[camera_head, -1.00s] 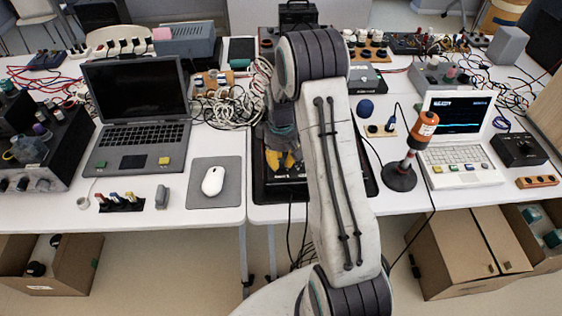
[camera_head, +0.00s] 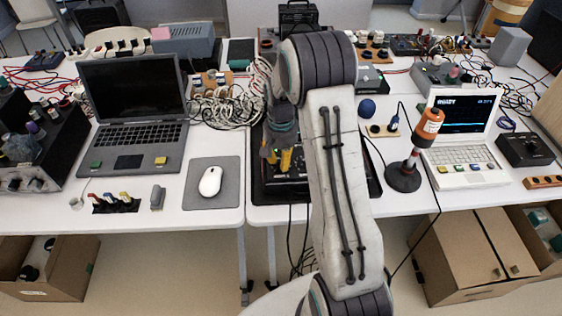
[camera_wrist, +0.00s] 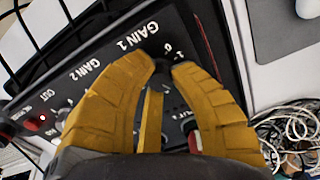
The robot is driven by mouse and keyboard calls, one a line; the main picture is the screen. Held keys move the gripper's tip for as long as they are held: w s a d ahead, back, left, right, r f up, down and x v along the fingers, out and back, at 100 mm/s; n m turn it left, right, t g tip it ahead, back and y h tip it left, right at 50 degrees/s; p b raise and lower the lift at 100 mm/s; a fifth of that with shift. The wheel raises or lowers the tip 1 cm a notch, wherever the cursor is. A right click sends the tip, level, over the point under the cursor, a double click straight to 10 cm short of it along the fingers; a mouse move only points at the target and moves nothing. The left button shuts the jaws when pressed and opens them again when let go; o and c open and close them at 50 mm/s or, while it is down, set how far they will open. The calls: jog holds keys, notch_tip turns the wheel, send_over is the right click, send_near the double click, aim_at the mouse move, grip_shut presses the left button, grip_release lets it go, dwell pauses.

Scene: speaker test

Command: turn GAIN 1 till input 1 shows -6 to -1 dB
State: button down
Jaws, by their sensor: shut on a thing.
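The audio unit, a black box with white lettering, lies on a dark mat in the head view, partly hidden behind my arm. In the wrist view its panel (camera_wrist: 62,88) shows the GAIN 1 label (camera_wrist: 139,36), with GAIN 2 and OUT further left. My gripper (camera_wrist: 161,68) has yellow fingers, and its tips close on the dark GAIN 1 knob (camera_wrist: 161,64) below that label. The fingers hide most of the knob, so its pointer cannot be read. My gripper (camera_head: 285,160) also shows over the unit in the head view.
An orange-topped tool on a round black stand (camera_head: 404,176) is right of my arm. A mouse (camera_head: 210,181) on a grey pad and a dark laptop (camera_head: 130,135) are left. Tangled white cables (camera_head: 220,110) lie behind the pad.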

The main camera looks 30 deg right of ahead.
jog(key=m+b, duration=0.1)
jog(key=m, duration=0.6)
jog(key=shift+f, duration=0.15)
jog(key=m+b, duration=0.1)
jog(key=m, duration=0.5)
jog(key=shift+m, duration=0.4)
jog(key=shift+s, duration=0.1)
jog(key=c, duration=1.1)
grip_release()
notch_tip(320, 180, up, 12)
jog(key=shift+r, duration=0.1)
